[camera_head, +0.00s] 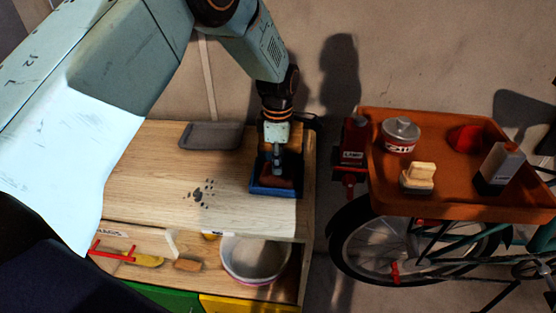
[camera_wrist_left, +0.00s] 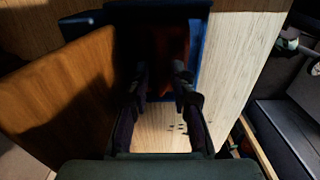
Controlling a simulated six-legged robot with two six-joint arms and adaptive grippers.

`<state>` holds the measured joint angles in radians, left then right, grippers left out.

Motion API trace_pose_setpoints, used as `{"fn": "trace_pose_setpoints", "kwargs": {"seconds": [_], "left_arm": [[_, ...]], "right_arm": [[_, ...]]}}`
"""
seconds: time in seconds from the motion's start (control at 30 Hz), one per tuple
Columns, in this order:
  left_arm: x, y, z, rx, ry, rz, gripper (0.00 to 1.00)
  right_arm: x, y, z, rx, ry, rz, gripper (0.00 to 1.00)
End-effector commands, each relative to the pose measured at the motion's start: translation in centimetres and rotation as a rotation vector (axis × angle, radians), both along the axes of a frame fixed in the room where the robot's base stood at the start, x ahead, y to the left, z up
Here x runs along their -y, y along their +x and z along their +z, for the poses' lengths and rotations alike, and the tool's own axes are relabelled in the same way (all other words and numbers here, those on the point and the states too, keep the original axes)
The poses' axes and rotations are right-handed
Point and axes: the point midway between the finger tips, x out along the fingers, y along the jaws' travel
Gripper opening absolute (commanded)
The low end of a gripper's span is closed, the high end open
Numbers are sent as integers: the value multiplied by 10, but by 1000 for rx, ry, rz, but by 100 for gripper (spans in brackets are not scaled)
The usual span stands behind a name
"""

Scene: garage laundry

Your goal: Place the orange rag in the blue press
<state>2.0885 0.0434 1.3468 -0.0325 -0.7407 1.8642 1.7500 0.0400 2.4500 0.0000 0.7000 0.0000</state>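The blue press (camera_head: 276,191) is a blue frame standing near the right end of the wooden bench top. Its blue edge also shows in the left wrist view (camera_wrist_left: 196,48). The orange rag (camera_head: 286,182) looks dark red-orange in shadow and lies within the blue frame, partly hidden by my left gripper (camera_head: 277,170). In the left wrist view the rag (camera_wrist_left: 170,48) shows between and beyond the fingers of my gripper (camera_wrist_left: 162,75). The fingers point down at the rag and stand apart; whether they pinch it is too dark to tell. My right gripper is not in view.
A grey tray (camera_head: 211,136) lies left of the press on the bench top (camera_head: 150,165). Dark spots mark the wood. A white bowl (camera_head: 255,262) sits on the shelf below. An orange tray (camera_head: 460,205) with several items stands on a bicycle at right.

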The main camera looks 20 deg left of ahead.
Motion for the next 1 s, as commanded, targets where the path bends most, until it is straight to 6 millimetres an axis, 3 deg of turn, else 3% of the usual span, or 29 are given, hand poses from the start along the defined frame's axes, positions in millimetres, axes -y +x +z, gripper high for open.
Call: {"fn": "trace_pose_setpoints", "kwargs": {"seconds": [0.6, 1.0], "left_arm": [[0, 1, 108, 3, 0, 0, 24], [0, 0, 122, 1, 0, 0, 24]], "right_arm": [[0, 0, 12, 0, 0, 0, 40], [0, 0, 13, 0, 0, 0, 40]]}}
